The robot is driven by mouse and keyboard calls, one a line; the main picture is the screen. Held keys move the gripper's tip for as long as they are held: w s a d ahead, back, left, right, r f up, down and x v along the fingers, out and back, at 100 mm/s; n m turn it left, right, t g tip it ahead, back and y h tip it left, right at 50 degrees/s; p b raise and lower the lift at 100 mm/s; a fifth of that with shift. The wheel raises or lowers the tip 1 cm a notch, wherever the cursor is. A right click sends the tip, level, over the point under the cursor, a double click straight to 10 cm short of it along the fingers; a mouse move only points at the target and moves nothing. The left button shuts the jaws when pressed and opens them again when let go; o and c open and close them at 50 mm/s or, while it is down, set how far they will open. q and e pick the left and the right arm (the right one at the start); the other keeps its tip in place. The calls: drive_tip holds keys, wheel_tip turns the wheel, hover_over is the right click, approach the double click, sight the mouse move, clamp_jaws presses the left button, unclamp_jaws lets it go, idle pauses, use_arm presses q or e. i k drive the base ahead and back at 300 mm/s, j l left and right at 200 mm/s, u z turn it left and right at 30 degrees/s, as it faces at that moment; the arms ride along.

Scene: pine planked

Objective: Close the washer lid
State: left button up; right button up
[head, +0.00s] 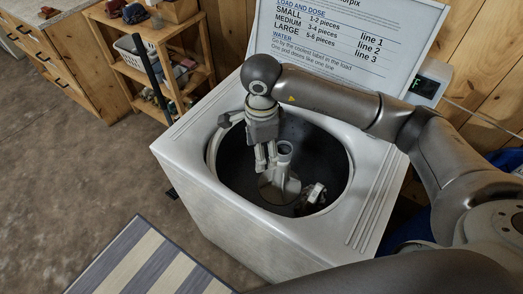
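The white top-loading washer (215,225) stands in the middle of the head view, its round drum opening uncovered. Its lid (400,65) is raised at the back, with a printed load-and-dose chart facing me; its top is cut off by the frame. My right arm comes in from the right, across the front of the lid. My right gripper (266,165) points down over the drum opening, beside the central agitator (284,170). Its fingers look close together, but their gap is unclear. I see nothing held. My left gripper is not in view.
A small white-and-dark item (313,194) is in the drum. A wooden shelf (175,55) with a basket stands at the back left. A striped mat (140,265) lies in front of the washer. The floor (80,160) to the left is clear.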

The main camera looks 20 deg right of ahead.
sight(381, 46)
drive_tip(key=k+j, duration=0.2)
drive_tip(key=k, duration=0.3)
drive_tip(key=k+j, duration=0.25)
drive_tip(key=k, duration=0.2)
